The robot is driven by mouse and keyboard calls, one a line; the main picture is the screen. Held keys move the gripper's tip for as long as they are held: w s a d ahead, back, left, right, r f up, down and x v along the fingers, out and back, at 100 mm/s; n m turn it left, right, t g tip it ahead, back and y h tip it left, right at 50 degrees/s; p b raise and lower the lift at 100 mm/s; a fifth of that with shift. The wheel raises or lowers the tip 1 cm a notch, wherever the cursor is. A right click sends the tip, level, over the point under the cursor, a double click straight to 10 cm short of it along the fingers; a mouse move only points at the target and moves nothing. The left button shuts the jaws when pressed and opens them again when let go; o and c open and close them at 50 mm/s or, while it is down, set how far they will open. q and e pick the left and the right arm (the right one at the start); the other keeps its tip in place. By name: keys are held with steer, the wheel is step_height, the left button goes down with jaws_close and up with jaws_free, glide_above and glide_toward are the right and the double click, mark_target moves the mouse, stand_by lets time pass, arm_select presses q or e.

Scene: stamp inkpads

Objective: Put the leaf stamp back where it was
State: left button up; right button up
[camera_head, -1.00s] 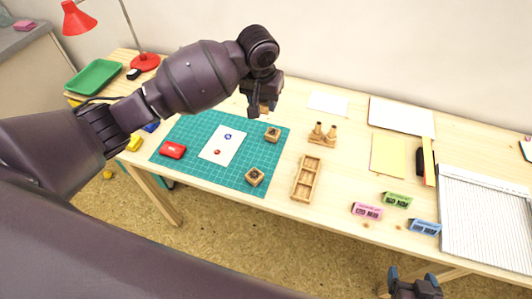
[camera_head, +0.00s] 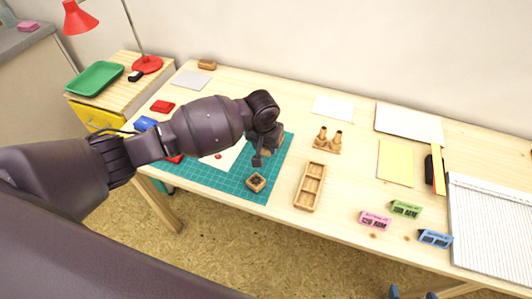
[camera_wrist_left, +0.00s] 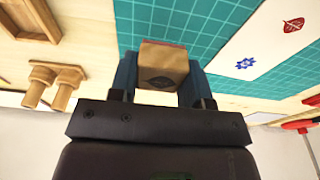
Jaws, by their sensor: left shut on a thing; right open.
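My left gripper (camera_head: 262,160) is low over the right part of the green cutting mat (camera_head: 225,187). In the left wrist view its blue fingers (camera_wrist_left: 158,80) are shut on the sides of a wooden block stamp (camera_wrist_left: 162,66) with a dark leaf mark on its face and a red edge.
A wooden tray (camera_head: 297,190) with empty compartments lies right of the mat. Behind it stands a holder with two round-handled stamps (camera_head: 327,138). A printed white sheet (camera_wrist_left: 268,42) lies on the mat.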

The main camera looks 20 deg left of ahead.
mark_target(266, 160)
arm_select(q)
step_height(266, 160, down, 4)
steer(key=shift+f+b, duration=0.1)
steer(key=shift+b, duration=0.35)
steer(key=o, duration=0.8)
